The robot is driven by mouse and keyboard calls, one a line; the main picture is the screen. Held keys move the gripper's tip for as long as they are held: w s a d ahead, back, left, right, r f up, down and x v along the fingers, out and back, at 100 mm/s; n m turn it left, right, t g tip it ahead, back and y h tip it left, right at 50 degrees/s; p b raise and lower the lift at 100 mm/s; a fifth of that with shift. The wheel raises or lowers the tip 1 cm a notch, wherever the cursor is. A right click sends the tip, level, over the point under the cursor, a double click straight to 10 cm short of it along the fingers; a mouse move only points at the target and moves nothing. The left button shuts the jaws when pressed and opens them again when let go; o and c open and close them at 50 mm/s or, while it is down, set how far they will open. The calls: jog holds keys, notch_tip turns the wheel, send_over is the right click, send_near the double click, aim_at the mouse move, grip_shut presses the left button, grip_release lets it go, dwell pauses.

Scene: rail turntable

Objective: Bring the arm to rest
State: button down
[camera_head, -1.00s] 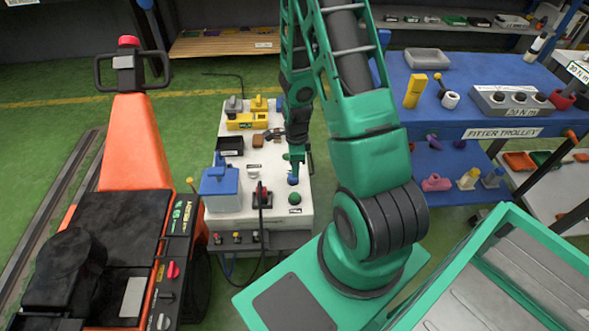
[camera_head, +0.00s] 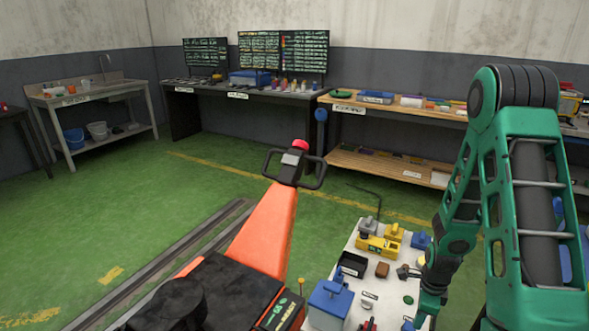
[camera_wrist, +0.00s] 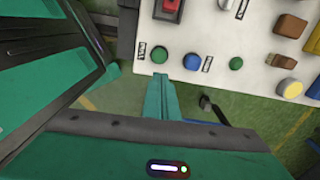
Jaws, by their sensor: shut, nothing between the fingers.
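My green arm (camera_head: 535,200) rises at the right of the head view, bends at a high elbow and comes down to my gripper (camera_head: 428,308), beside the right part of a white-topped bench (camera_head: 345,262). In the wrist view my gripper (camera_wrist: 160,85) shows as green fingers close together, shut and empty. The fingertips appear near the bench's edge, close to a blue button (camera_wrist: 193,60); I cannot tell their height above it. The lower end of the gripper is cut off in the head view.
Workbenches (camera_head: 245,90) line the back wall. Green floor (camera_head: 100,210) lies open at left.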

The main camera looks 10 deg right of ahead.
jog(key=s+d+r+n, duration=0.1)
jog(key=s+r+n, duration=0.25)
jog(key=r, duration=0.65)
jog(key=s+d+r+n, duration=0.1)
jog(key=s+r+n, duration=0.3)
jog(key=r, duration=0.6)
jog(key=s+a+r+n, duration=0.3)
jog(key=s+r+n, duration=0.7)
jog(key=s+r, duration=0.2)
jog(key=shift+s+a+r, duration=0.2)
jog(key=shift+s, duration=0.55)
jog(key=shift+n, duration=0.25)
jog(key=shift+w+f, duration=0.25)
jog(key=shift+w, duration=0.35)
